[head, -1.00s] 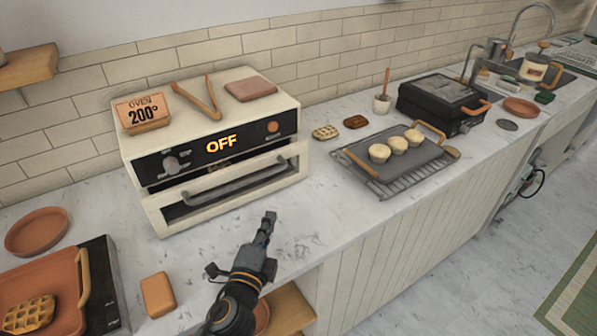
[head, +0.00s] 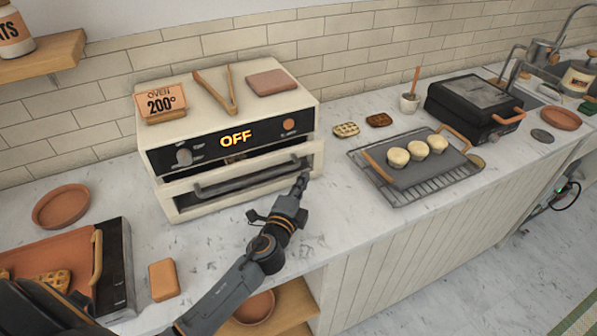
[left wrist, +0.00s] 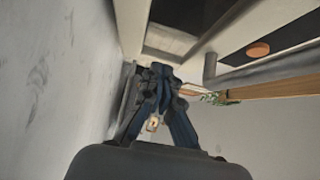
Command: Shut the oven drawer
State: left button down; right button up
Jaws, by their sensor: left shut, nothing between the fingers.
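The cream oven (head: 232,110) stands on the counter against the tiled wall, its display reading OFF. Its drawer (head: 190,208), with a cream front and a dark grey bar handle (head: 240,185), is partly out, with a dark gap above the front. My left gripper (head: 303,180) is shut and empty, its tips at the right end of the drawer front. Whether they touch it is unclear. In the left wrist view the shut fingers (left wrist: 157,72) are close to the cream drawer front (left wrist: 131,25). My right gripper is out of view.
Tongs (head: 229,92), a 200° sign (head: 161,103) and a brown block lie on the oven. A rack with a tray (head: 432,165) and pale rolls is to the right, a black press (head: 473,108) beyond. A terracotta block (head: 163,280) lies front left.

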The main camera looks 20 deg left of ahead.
pick_arm(q)
jog(key=shift+w+a+r, duration=0.1)
jog(key=shift+w+a, duration=0.25)
jog(key=shift+a, duration=0.2)
jog(key=shift+w+a, duration=0.2)
jog(key=shift+a, duration=0.05)
jog(key=shift+w+a, duration=0.1)
jog(key=shift+a, duration=0.05)
jog(key=w+a, duration=0.2)
jog(key=a, duration=0.1)
jog(key=shift+w, duration=0.35)
jog(key=shift+w+a, duration=0.1)
jog(key=shift+a, duration=0.1)
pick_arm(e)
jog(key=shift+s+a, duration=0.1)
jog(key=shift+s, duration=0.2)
pick_arm(q)
jog(key=shift+r, duration=0.1)
